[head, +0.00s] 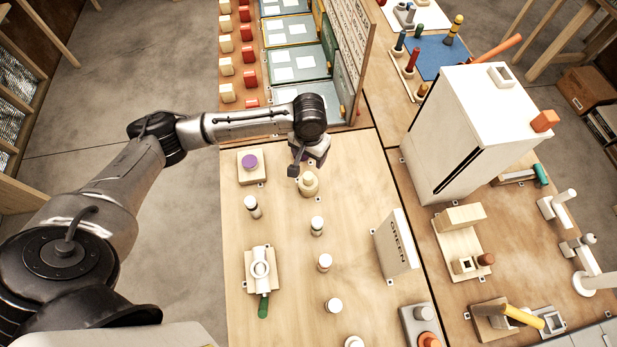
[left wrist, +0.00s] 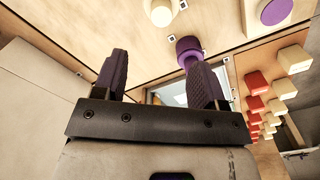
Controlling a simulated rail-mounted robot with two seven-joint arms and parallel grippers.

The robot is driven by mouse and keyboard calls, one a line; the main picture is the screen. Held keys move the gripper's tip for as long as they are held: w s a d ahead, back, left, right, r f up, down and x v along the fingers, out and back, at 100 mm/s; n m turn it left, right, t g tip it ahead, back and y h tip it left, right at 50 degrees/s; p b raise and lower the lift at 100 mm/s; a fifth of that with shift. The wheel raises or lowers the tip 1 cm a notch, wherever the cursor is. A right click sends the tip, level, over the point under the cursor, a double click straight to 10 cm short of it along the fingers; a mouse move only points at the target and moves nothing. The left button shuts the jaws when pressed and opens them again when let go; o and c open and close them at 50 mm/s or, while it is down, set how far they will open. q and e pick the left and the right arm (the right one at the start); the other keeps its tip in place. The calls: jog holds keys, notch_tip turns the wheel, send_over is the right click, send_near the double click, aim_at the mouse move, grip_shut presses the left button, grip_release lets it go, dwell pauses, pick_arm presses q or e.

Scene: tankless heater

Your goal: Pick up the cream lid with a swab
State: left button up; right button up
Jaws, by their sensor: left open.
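A cream, rounded piece with a small top (head: 308,184) stands on the wooden table, just below my left gripper (head: 297,163). Several small jars with pale lids stand nearby, among them a tilted-looking one (head: 251,206) and another (head: 317,225). No swab shows, so I cannot tell for certain which lid carries it. My left gripper is open. Its two dark purple fingers (left wrist: 158,82) show in the left wrist view, apart. A purple round-topped piece (left wrist: 187,47) appears beyond the right finger, partly hidden by it. A pale round top (left wrist: 161,12) is farther off. My right gripper is not in view.
A wooden block with a purple disc (head: 250,162) stands left of the gripper. A clamp-like fixture with a green handle (head: 260,270) lies nearer. A tall board (head: 346,60) rises behind the gripper.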

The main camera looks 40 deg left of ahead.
aim_at(308, 175)
pick_arm(q)
jog(key=shift+n, duration=0.8)
notch_tip(308, 175, down, 8)
jog(key=shift+s+d+r+b, duration=0.1)
jog(key=shift+r+b, duration=0.1)
jog(key=shift+b, duration=0.3)
jog(key=shift+f+b, duration=0.35)
jog(key=shift+f, duration=2.75)
grip_shut()
